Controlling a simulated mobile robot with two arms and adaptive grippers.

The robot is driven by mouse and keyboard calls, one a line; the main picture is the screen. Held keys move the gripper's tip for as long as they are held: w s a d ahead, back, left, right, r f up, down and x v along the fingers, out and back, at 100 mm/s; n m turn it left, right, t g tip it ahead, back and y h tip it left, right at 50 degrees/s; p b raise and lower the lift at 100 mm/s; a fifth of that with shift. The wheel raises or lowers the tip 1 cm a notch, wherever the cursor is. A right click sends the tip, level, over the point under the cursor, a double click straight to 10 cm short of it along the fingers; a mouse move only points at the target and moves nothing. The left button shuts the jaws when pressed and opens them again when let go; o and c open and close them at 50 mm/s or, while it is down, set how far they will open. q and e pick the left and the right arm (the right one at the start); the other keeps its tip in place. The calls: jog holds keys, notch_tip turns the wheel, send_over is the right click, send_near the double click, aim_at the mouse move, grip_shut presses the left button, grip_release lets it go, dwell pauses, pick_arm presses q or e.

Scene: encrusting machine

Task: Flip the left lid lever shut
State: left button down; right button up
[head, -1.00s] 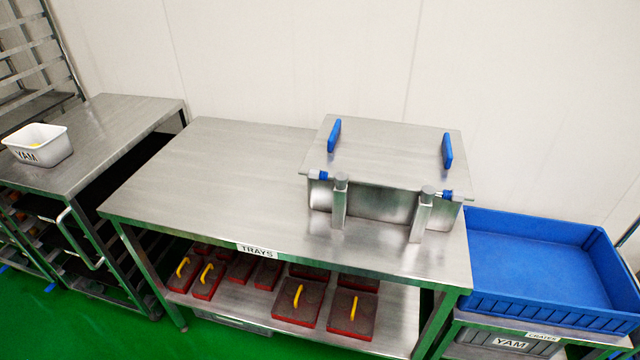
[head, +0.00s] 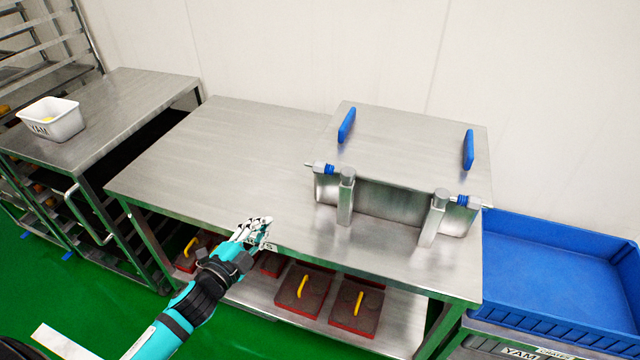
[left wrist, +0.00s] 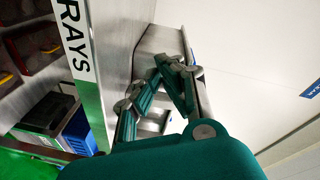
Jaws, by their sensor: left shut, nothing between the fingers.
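The steel machine (head: 400,150) stands on the right part of the steel table with its flat lid down. At its front left, a grey upright lever-like post (head: 346,197) stands beside a blue collar on a rod (head: 324,169). A similar post (head: 434,218) is at the front right. Two blue handles, left (head: 347,125) and right (head: 468,149), stand up from the lid. My left gripper (head: 258,228) is shut and empty at the table's front edge, left of the machine and apart from it. Its fingers also show in the left wrist view (left wrist: 158,85). My right gripper is out of view.
The table top (head: 235,150) is clear left of the machine. Red trays with yellow handles (head: 355,305) sit on the shelf below. A blue crate (head: 560,275) stands at the right. A white YAM tub (head: 52,120) is on the left table.

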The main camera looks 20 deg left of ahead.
pick_arm(q)
jog(key=s+d+r+m+g+h, duration=0.1)
jog(key=r+m+g+h, duration=0.1)
jog(key=m+h, duration=0.3)
jog(key=s+d+r+m+g+h, duration=0.1)
jog(key=d+r+m+g+h, duration=0.1)
jog(key=m+h, duration=0.4)
jog(key=r+m, duration=0.1)
jog(key=m, duration=0.2)
jog(key=shift+r+m+h, duration=0.3)
jog(key=shift+r+m, duration=0.05)
jog(key=shift+m, duration=0.05)
jog(key=shift+d, duration=0.1)
jog(key=p, duration=0.4)
send_near(334, 172)
jog(key=w+d, duration=0.2)
jog(key=d, duration=0.3)
jog(key=shift+w+a+f, duration=0.1)
jog(key=shift+w+f, duration=0.05)
jog(key=shift+w, duration=0.45)
jog(key=shift+a+f+b, duration=0.1)
jog(key=shift+b, duration=0.2)
